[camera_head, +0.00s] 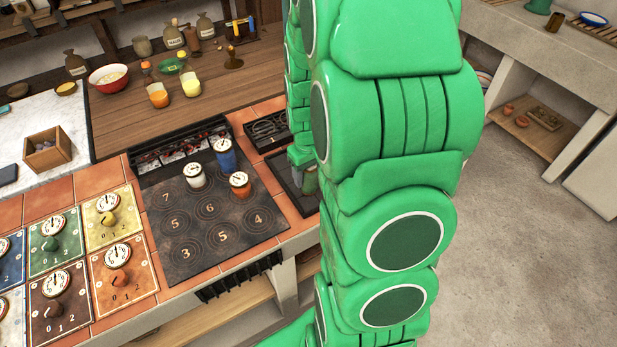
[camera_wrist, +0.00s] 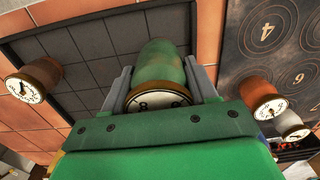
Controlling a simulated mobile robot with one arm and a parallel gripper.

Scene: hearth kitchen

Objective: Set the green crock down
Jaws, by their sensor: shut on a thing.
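The green crock (camera_wrist: 161,66) has a round white dial on its top. In the wrist view it sits between the two grey fingers of my gripper (camera_wrist: 160,88), which is shut on it. The crock is over a dark gridded tray (camera_wrist: 75,62); I cannot tell whether its base touches the tray. In the head view my gripper (camera_head: 302,158) is mostly hidden behind my green arm, and only a sliver of the crock (camera_head: 311,180) shows above the dark tray (camera_head: 286,178) at the right end of the stove.
A dark stove top (camera_head: 208,222) with numbered rings bears a blue crock (camera_head: 224,156), a white crock (camera_head: 195,177) and an orange crock (camera_head: 240,186). Another brown crock (camera_wrist: 42,75) stands at the tray's outer edge. Coloured dial panels (camera_head: 110,217) lie left of the stove.

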